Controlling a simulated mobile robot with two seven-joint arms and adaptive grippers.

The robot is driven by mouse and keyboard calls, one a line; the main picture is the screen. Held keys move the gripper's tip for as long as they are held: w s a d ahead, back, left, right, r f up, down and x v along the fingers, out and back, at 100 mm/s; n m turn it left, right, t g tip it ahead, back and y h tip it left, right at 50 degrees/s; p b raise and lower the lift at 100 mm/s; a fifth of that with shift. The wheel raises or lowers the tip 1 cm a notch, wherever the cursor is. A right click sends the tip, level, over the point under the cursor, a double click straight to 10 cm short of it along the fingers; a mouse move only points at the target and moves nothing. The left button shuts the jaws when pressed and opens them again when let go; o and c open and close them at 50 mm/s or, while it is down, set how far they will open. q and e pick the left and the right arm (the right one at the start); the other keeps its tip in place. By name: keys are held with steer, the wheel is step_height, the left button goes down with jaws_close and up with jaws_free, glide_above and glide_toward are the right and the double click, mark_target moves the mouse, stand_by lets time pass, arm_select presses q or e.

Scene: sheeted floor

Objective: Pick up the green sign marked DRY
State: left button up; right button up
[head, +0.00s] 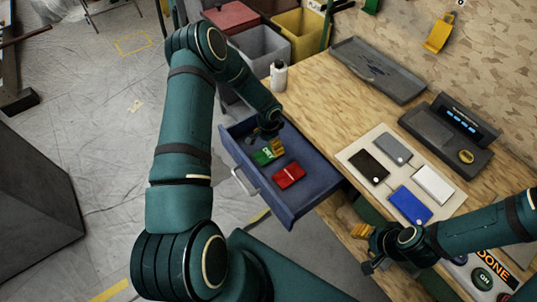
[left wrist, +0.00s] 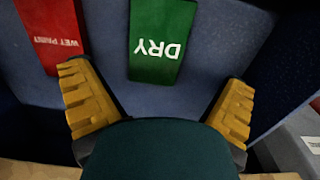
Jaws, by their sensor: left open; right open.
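The green sign marked DRY (left wrist: 162,42) lies in the open blue drawer (head: 312,188), between and beyond my open left fingers in the left wrist view. In the head view the green sign (head: 263,157) is partly covered by my left gripper (head: 275,147). The left gripper is open, over the drawer, with nothing between its yellow fingers; it also shows in the left wrist view (left wrist: 160,105). My right gripper (head: 366,245) is open near the front edge of the workbench, at the lower right of the head view, and partly hidden by its arm.
A red sign marked WET PAINT (head: 288,175) lies beside the green one in the drawer. The drawer walls stand around both. On the wooden workbench (head: 310,95) are a white bottle (head: 278,76), a grey tray (head: 378,70) and a pale board (head: 385,145) with several coloured plates.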

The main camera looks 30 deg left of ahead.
mark_target(268, 153)
arm_select(q)
steer(key=f, duration=0.5)
steer(key=shift+s+d+f+b, duration=0.15)
steer(key=shift+s+b, duration=0.05)
steer(key=shift+b, duration=0.1)
steer(key=c, duration=1.1)
